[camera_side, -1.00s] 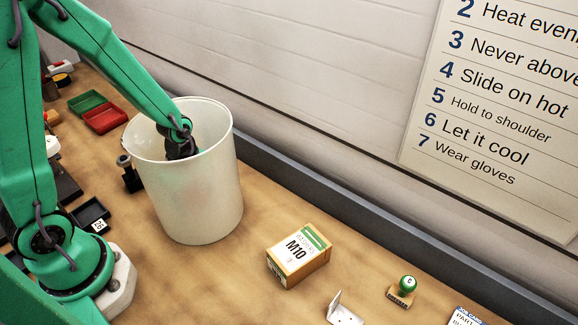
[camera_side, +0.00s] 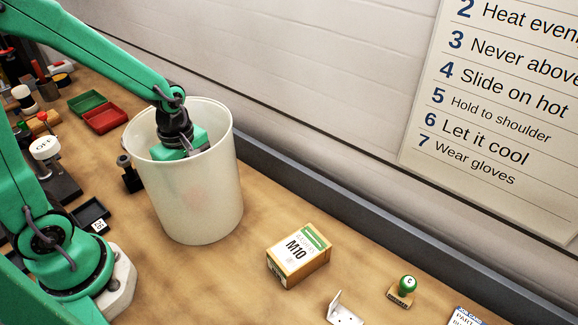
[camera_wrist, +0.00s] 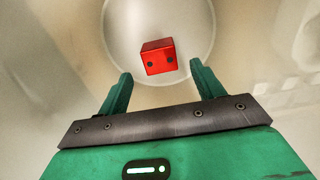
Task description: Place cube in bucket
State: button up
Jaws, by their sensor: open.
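The bucket (camera_side: 192,195) is a tall off-white bin standing upright on the bench in the side view. My gripper (camera_side: 185,146) is at the bucket's mouth, over its opening. In the wrist view my gripper (camera_wrist: 158,82) is open, its two green fingers apart with nothing held between them. The cube (camera_wrist: 158,57) is red with dark dots and shows inside the bucket, against its round pale floor, beyond the fingertips. I cannot tell whether it is resting on the floor or falling. The bucket wall hides the cube in the side view.
A washer box (camera_side: 298,254) marked M10 stands right of the bucket, with a green-topped stamp (camera_side: 403,290) farther right. Red (camera_side: 104,118) and green (camera_side: 87,102) trays lie behind left. A dark fitting (camera_side: 130,175) stands close to the bucket's left side. A wall runs behind the bench.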

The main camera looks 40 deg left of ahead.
jog(key=shift+r, duration=2.85)
jog(key=s+r+m+t, duration=0.5)
jog(key=r+m, duration=0.6)
jog(key=m, duration=0.7)
jog(key=shift+s+d+r+t, duration=0.2)
jog(key=shift+d+r+t, duration=0.1)
